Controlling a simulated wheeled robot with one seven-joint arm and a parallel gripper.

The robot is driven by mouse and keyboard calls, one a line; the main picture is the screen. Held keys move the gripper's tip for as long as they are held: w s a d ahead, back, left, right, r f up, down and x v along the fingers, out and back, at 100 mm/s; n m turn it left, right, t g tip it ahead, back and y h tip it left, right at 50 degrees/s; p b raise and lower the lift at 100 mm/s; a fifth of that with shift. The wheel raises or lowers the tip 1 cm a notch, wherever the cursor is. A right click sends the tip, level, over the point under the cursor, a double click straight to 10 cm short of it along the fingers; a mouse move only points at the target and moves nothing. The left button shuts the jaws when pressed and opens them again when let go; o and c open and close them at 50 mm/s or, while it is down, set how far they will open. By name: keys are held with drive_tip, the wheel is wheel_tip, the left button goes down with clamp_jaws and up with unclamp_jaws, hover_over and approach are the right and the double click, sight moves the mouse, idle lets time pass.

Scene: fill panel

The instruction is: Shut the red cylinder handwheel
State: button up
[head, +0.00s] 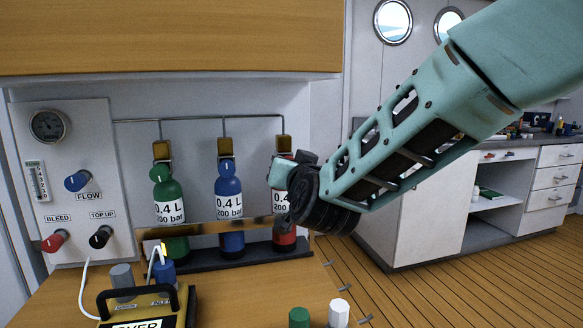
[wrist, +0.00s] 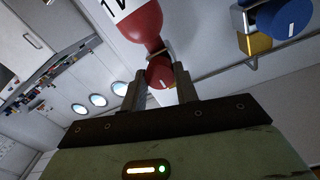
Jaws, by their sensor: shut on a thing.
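The red cylinder (head: 285,241) stands at the right end of the row of cylinders, mostly hidden behind my wrist in the head view. In the wrist view its red body (wrist: 143,22) hangs into the picture from the top. Its red handwheel (wrist: 160,73) sits between the two fingers of my gripper (wrist: 162,78), which is shut on it. A white mark shows on the wheel's face.
A blue cylinder (head: 229,195) and a green cylinder (head: 168,196) stand to the left in the same rack. The blue handwheel (wrist: 287,18) is near in the wrist view. A panel (head: 85,165) with gauge and knobs is at left. A yellow box (head: 187,312) sits on the bench.

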drive_tip(key=shift+a+f, duration=0.1)
drive_tip(key=shift+f, duration=0.05)
drive_tip(key=o, duration=1)
drive_tip(key=shift+c, duration=0.2)
drive_tip(key=shift+s, duration=0.1)
drive_tip(key=v, duration=1.7)
drive_tip(key=shift+s, duration=0.15)
